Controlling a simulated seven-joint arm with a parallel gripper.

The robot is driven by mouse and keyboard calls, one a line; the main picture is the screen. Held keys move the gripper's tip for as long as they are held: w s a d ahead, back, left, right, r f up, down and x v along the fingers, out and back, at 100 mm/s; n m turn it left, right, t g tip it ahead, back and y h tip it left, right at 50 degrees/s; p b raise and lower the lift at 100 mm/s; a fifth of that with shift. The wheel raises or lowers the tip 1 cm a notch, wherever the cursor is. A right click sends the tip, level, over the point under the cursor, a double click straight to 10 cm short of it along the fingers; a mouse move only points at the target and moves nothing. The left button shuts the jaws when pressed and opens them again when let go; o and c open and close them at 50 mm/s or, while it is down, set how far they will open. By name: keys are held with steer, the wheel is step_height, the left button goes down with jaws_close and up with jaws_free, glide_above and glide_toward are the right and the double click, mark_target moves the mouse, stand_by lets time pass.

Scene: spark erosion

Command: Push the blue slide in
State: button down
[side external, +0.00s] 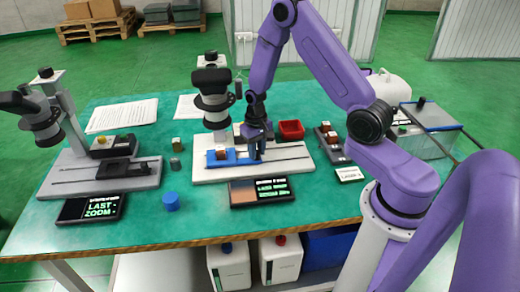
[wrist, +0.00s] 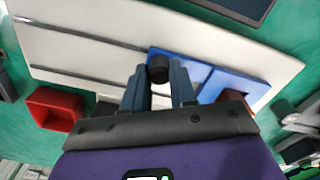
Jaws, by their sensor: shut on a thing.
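The blue slide (side external: 233,161) lies on the white base plate (side external: 205,176) of the middle station, below a scope head (side external: 214,100). It carries a small brown block (side external: 221,154). In the wrist view the blue slide (wrist: 205,72) lies to the right of my fingers, with its black knob (wrist: 158,68) at its left end. My gripper (side external: 257,152) is over the slide's right end in the side view. In the wrist view my gripper (wrist: 158,82) has one finger on each side of the knob and is shut on it. The fingers hide the knob in the side view.
Dark rails run along the white plate.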

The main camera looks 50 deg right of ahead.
steer(key=shift+w+a, duration=0.25)
steer(key=shift+a, duration=0.05)
steer(key=c, duration=0.9)
jaws_free()
steer(key=shift+d, duration=0.1)
steer(key=shift+s, duration=0.1)
steer(key=shift+r, duration=0.55)
step_height(320, 180, up, 16)
steer(key=shift+r, duration=0.2)
